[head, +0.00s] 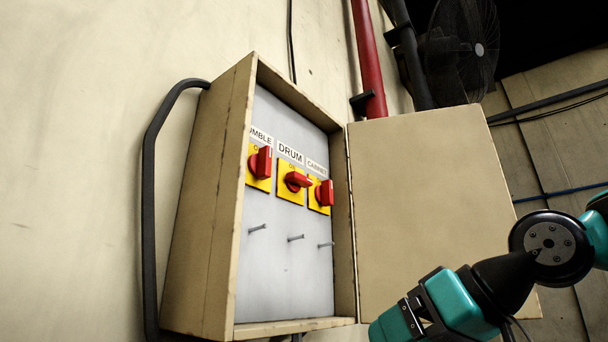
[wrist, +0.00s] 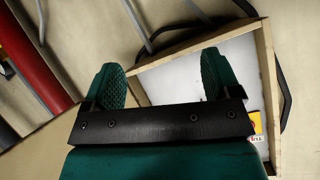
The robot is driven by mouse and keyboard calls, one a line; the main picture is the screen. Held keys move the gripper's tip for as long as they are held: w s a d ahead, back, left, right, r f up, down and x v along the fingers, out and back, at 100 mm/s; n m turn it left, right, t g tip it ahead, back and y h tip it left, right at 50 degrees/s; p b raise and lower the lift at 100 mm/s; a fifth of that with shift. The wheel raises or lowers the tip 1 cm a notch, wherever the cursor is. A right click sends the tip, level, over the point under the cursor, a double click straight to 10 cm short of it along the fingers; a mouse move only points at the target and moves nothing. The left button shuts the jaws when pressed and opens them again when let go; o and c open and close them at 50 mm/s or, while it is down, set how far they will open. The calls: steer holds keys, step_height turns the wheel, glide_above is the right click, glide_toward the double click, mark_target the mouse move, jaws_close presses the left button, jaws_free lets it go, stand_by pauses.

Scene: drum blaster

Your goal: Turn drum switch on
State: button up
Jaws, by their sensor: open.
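The drum switch (head: 297,181) is a red rotary knob on a yellow plate under the label "DRUM", in the middle of a row of three. Its knob lies roughly sideways, unlike the upright knobs on either side. It sits on the pale back panel of an open beige wall box (head: 212,200). In the wrist view the box (wrist: 266,75) is seen rotated, and the drum knob cannot be made out. My gripper (wrist: 165,75) is open and empty, with its green fingers spread before the box. In the head view my arm is at lower right, apart from the switch.
Left of the drum switch is a red knob (head: 260,162) labelled "...UMBLE", right is one (head: 324,193) labelled "CABINET". Several pegs (head: 296,238) stick out below. The box door (head: 425,200) is swung open rightward. A black cable (head: 149,210) runs along the left; a red pipe (head: 368,60) stands above.

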step_height(320, 180, up, 16)
steer(key=w+d+f+n+t+y, duration=0.1)
steer(key=n+t+y, duration=0.1)
steer(key=t+y, duration=0.1)
steer(key=n+y+p, duration=0.2)
glide_toward(305, 179)
steer(key=p+x, duration=0.5)
steer(key=x, duration=0.3)
steer(key=shift+a+r, duration=0.15)
steer(key=shift+a, duration=0.05)
steer(key=shift+w+a+p, duration=0.3)
steer(key=shift+a+p, duration=0.05)
steer(key=c, duration=0.9)
